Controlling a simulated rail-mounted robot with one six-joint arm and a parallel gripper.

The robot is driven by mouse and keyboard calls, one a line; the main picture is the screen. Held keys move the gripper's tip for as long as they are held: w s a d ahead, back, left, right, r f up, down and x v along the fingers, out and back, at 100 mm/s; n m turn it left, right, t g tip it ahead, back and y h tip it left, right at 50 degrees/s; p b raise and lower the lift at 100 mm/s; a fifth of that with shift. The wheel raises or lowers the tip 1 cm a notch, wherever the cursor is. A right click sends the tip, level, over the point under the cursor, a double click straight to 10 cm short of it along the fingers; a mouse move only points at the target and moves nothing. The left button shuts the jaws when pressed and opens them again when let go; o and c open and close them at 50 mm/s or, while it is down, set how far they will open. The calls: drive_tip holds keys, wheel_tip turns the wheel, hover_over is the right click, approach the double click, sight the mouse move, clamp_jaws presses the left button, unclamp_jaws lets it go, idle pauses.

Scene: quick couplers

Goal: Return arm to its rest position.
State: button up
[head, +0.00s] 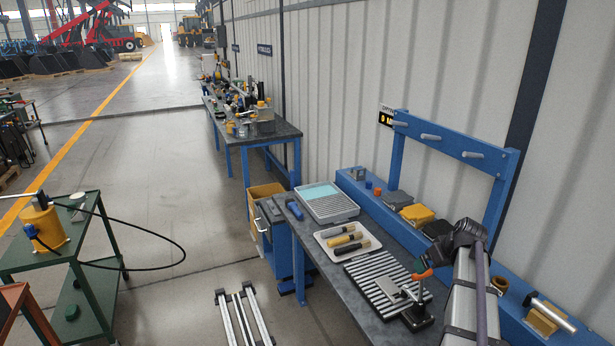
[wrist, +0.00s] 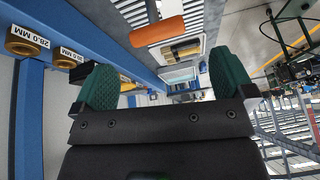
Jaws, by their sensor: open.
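My gripper (wrist: 165,75) is open, with its two green ridged fingers spread apart and nothing held between them. In the head view, my arm reaches in from the lower right, and a green fingertip of the gripper (head: 420,266) shows above the bench's near part. An orange handle (head: 422,275) on an upright clamp shows just by the fingertip. The orange handle also shows in the wrist view (wrist: 158,30), beyond the fingertips and apart from them. Part of the gripper is hidden behind my wrist in the head view.
The workbench (head: 292,236) carries a slatted grey mat (head: 364,282), a white tray (head: 330,252) with tools and a grey bin (head: 322,212). A blue rack (head: 396,150) with pegs stands behind. Brass rings (wrist: 22,42) with size labels sit on a blue rail.

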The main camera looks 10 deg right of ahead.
drive_tip(key=s+a+f+g+b, duration=0.1)
drive_tip(key=s+a, duration=0.3)
drive_tip(key=a, duration=0.8)
drive_tip(key=s+a+f+g+b, duration=0.2)
drive_tip(key=s+a+f+b, duration=0.1)
drive_tip(key=a, duration=0.9)
drive_tip(key=s+a+f+g+h+b, duration=0.1)
drive_tip(key=s+a+f, duration=0.3)
drive_tip(key=a, duration=0.8)
drive_tip(key=shift+s+a+g+b, duration=0.15)
drive_tip(key=shift+s+g+b, duration=0.5)
drive_tip(key=shift+s, duration=0.2)
